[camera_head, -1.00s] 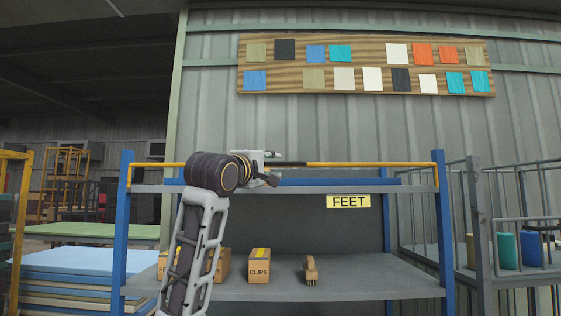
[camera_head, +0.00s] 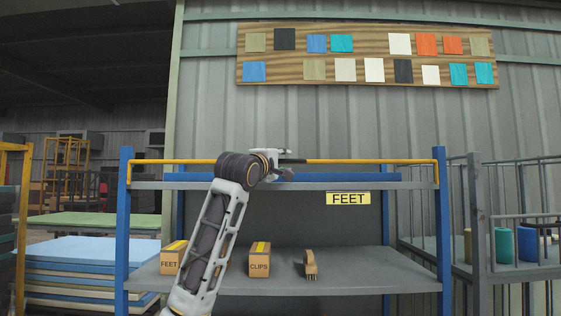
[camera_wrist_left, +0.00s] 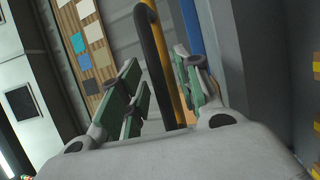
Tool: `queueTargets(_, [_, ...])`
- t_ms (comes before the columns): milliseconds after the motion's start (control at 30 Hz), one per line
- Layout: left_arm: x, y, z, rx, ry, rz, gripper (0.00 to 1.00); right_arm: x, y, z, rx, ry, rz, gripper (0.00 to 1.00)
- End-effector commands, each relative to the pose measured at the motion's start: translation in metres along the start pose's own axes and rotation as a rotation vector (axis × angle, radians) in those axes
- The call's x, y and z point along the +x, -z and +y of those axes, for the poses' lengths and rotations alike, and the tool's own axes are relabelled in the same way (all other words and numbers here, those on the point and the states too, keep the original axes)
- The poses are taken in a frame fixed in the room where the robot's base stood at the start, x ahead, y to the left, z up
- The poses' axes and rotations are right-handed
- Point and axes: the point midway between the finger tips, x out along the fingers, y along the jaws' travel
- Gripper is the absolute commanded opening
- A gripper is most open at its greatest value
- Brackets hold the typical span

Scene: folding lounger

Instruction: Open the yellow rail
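The yellow rail (camera_head: 365,161) runs across the upper front of a blue-and-grey shelf rack. Its dark grip section (camera_head: 297,161) is just beyond my left gripper (camera_head: 284,160). In the left wrist view, the yellow rail (camera_wrist_left: 172,82) and the black grip (camera_wrist_left: 151,50) lie in the gap between the green-padded fingers of my left gripper (camera_wrist_left: 157,60). The fingers stand apart, with visible gaps beside the bar; I see no firm contact. My left wrist hides part of the rail's left half. My right gripper is not in view.
The upper shelf (camera_head: 330,186) lies just below the rail. The lower shelf (camera_head: 360,284) holds a FEET box (camera_head: 172,262), a CLIPS box (camera_head: 259,262) and a brush (camera_head: 310,264). A barred grey cage (camera_head: 483,230) stands close on the right.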

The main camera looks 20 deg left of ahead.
Motion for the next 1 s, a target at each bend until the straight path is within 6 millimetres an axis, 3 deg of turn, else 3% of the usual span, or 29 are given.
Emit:
queueTargets(167, [-0.0001, 0.0001, -0.0005, 0.0, 0.0, 0.0, 0.32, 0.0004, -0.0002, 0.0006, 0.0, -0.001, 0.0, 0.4])
queueTargets(433, [-0.0003, 0.0001, 0.0001, 0.0, -0.001, 0.0, 0.0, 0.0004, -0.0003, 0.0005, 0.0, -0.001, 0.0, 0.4])
queueTargets(1000, [-0.0066, -0.0002, 0.0043, 0.009, -0.022, 0.001, 0.0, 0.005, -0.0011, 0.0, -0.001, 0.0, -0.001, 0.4])
